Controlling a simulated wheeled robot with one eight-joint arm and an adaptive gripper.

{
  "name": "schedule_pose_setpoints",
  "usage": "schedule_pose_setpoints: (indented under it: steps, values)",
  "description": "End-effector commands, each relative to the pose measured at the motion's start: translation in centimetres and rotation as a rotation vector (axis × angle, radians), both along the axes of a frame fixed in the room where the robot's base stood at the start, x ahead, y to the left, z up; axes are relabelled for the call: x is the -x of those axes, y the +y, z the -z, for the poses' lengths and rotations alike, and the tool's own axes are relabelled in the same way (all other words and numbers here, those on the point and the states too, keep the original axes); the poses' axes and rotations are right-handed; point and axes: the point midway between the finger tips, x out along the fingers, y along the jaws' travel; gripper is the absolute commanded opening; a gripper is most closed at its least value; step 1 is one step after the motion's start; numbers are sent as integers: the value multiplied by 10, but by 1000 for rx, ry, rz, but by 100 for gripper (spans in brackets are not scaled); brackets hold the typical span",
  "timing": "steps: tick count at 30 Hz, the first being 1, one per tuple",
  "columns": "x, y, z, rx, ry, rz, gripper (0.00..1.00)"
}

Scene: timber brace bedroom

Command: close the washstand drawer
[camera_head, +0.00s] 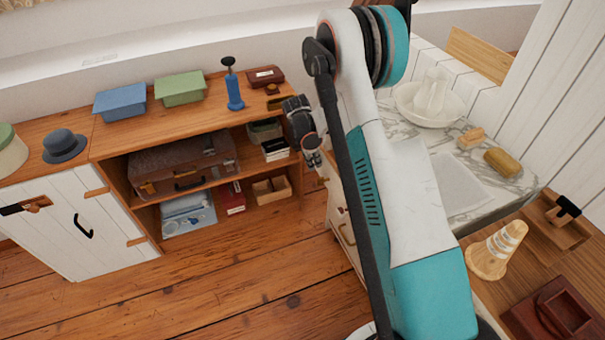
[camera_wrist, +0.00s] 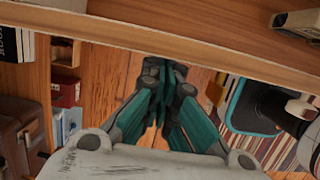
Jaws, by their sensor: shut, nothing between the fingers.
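The washstand (camera_head: 487,188), with a grey-veined marble top, stands at the right in the head view. My arm crosses in front of it and hides most of its front; a strip of pale front with a handle (camera_head: 346,234) shows beside the arm. I cannot tell how far the drawer is out. My gripper (camera_head: 313,160) is left of the washstand front, by the shelf unit's right end. In the wrist view my gripper (camera_wrist: 160,82) is shut and empty, just below a wooden edge (camera_wrist: 190,43); I cannot tell whether that edge belongs to the drawer or whether they touch.
The open shelf unit (camera_head: 142,210) at the left holds a brown suitcase (camera_head: 185,165). A white bowl (camera_head: 430,105) and a tan sponge-like block (camera_head: 503,162) sit on the marble. A striped wooden cone (camera_head: 496,252) stands at the right. The plank floor (camera_head: 230,295) in front is clear.

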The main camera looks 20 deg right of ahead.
Motion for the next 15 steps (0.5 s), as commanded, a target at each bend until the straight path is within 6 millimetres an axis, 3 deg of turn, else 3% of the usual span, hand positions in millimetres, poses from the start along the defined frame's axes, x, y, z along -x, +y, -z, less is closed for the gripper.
schedule_pose_setpoints:
  steps: [6,15]
  values:
    - [-4,-43,0,0,-1,4,0]
    - [-3,-89,0,0,0,2,0]
